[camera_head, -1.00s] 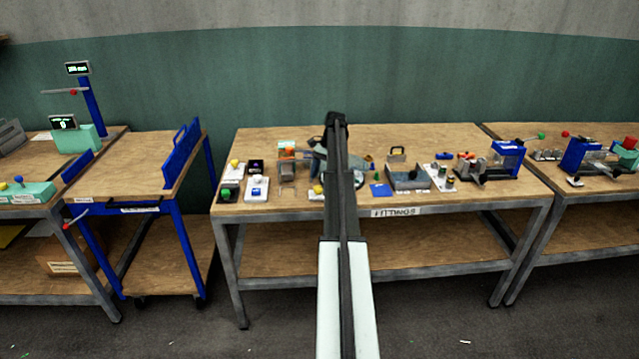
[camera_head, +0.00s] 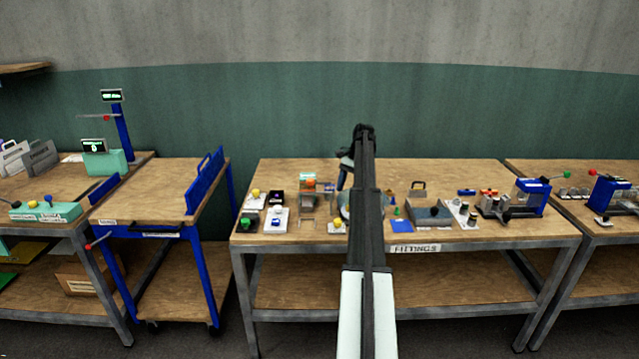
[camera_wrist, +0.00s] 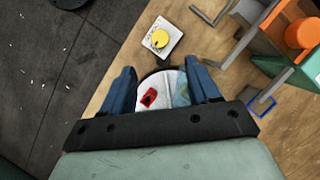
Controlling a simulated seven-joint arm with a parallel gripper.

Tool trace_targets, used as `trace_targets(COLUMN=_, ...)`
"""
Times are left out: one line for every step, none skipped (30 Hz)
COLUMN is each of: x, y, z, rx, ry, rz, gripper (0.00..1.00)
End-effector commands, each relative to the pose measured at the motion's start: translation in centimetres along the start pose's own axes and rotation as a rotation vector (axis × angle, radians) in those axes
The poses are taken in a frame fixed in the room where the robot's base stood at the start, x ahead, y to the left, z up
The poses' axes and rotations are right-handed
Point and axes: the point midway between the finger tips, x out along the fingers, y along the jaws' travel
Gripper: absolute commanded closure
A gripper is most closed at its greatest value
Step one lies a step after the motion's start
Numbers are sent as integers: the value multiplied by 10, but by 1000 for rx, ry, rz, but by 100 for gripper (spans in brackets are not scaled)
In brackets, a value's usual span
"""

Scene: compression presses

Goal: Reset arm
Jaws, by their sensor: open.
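My arm reaches forward over the middle of the fittings bench (camera_head: 440,248) in the head view. It hides part of the bench top behind it. My gripper (camera_wrist: 165,88) shows in the wrist view with its two blue fingers spread apart. A round light dish (camera_wrist: 160,97) with a small red piece (camera_wrist: 149,97) shows between and beyond the fingers. Nothing is visibly clamped by them. A white block with a yellow knob (camera_wrist: 160,39) lies just past the fingertips.
Small button blocks (camera_head: 276,219) stand on the bench's left part. A grey box (camera_head: 428,213) and a blue press (camera_head: 531,197) stand to the right. A blue-framed cart (camera_head: 160,188) stands at left, its top largely clear. A teal wall is behind.

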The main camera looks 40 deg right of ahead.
Motion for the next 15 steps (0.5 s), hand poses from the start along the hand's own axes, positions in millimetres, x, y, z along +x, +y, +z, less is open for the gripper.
trace_targets(x=0, y=0, z=0, rx=0, ry=0, rz=0, gripper=40)
trace_targets(x=0, y=0, z=0, rx=0, ry=0, rz=0, gripper=40)
trace_targets(x=0, y=0, z=0, rx=0, ry=0, rz=0, gripper=40)
trace_targets(x=0, y=0, z=0, rx=0, ry=0, rz=0, gripper=40)
trace_targets(x=0, y=0, z=0, rx=0, ry=0, rz=0, gripper=40)
trace_targets(x=0, y=0, z=0, rx=0, ry=0, rz=0, gripper=40)
trace_targets(x=2, y=0, z=1, rx=0, ry=0, rz=-1, gripper=40)
trace_targets(x=4, y=0, z=2, rx=-1, ry=0, rz=-2, gripper=40)
trace_targets(x=9, y=-1, z=6, rx=-3, ry=0, rz=-6, gripper=40)
trace_targets(x=14, y=-2, z=10, rx=-5, ry=-1, rz=-10, gripper=40)
trace_targets(x=22, y=-2, z=15, rx=-7, ry=-2, rz=-16, gripper=40)
trace_targets(x=34, y=-4, z=23, rx=-11, ry=-2, rz=-25, gripper=40)
trace_targets(x=46, y=-6, z=30, rx=-14, ry=-4, rz=-35, gripper=40)
trace_targets(x=59, y=-8, z=39, rx=-17, ry=-6, rz=-46, gripper=40)
trace_targets(x=76, y=-10, z=52, rx=-20, ry=-7, rz=-62, gripper=40)
